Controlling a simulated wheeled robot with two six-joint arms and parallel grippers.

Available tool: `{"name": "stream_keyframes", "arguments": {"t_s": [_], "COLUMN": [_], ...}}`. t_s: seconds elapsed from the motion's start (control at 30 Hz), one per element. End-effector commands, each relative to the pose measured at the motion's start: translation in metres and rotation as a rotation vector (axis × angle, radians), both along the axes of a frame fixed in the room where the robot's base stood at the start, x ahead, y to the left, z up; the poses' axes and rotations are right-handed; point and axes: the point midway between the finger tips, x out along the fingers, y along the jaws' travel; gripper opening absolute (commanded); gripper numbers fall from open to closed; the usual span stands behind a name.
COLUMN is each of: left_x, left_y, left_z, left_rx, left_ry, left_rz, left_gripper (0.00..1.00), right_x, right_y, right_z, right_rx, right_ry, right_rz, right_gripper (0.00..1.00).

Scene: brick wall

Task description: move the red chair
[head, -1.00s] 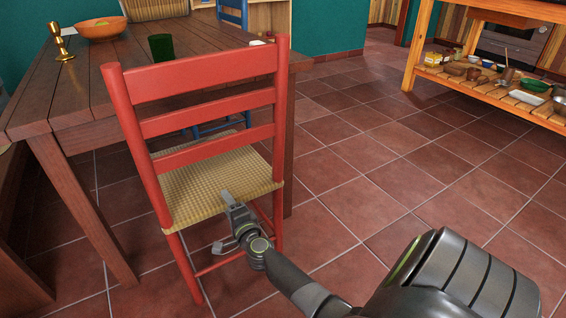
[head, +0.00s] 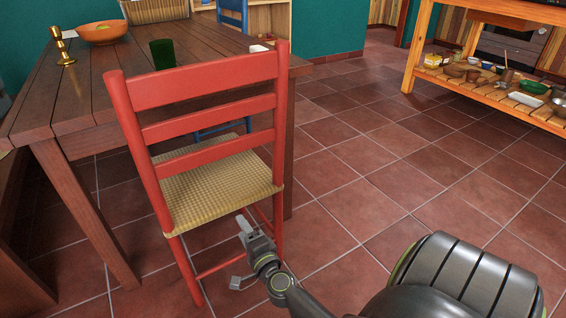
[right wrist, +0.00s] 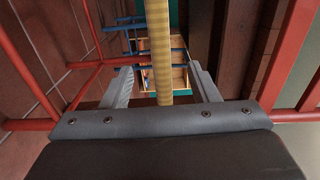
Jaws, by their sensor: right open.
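The red chair (head: 205,131) stands upright at the dark wooden table, its slatted back towards me. Its woven straw seat (head: 225,182) points in under the tabletop. My right gripper (head: 244,256) is low behind the chair, just below the seat's rear edge. It is open, with fingers apart and nothing gripped. In the right wrist view the seat (right wrist: 161,50) shows edge-on as a yellow band lined up between the two fingers (right wrist: 161,87); I cannot tell how deep it sits between them. Red chair legs and rungs show on both sides. My left gripper is not in view.
The wooden table (head: 108,86) blocks the far and left side, with an orange bowl (head: 100,33), a green cup (head: 162,54) and a brass candlestick (head: 61,47). A wooden shelf (head: 470,84) stands at the far right. The tiled floor to the right is clear.

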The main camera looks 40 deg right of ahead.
Motion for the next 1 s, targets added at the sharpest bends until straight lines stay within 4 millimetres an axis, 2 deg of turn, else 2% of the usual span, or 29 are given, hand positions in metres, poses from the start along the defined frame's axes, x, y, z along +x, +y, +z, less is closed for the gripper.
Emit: {"name": "stream_keyframes", "arguments": {"t_s": [0.1,0.2,0.5,0.63,0.77,0.87,1.0], "left_x": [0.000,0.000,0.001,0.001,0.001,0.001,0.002], "left_y": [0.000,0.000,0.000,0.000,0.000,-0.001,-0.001], "left_z": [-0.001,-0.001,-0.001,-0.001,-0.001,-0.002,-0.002], "left_rx": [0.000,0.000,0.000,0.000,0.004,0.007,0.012], "left_ry": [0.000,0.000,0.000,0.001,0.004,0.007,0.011], "left_rz": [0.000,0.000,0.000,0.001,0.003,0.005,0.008], "left_gripper": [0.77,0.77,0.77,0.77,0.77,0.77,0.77], "right_x": [-0.014,-0.019,-0.020,-0.023,-0.034,-0.051,-0.085], "right_y": [0.003,0.004,0.005,0.002,-0.006,-0.011,-0.011], "right_z": [-0.001,0.000,0.000,0.013,0.053,0.100,0.170], "right_rx": [0.002,0.001,-0.001,-0.055,-0.224,-0.404,-0.657], "right_ry": [0.001,0.000,-0.001,-0.022,-0.092,-0.180,-0.323], "right_rz": [0.000,0.000,0.000,-0.022,-0.097,-0.190,-0.339], "right_gripper": [0.55,0.55,0.55,0.55,0.55,0.55,0.55]}}
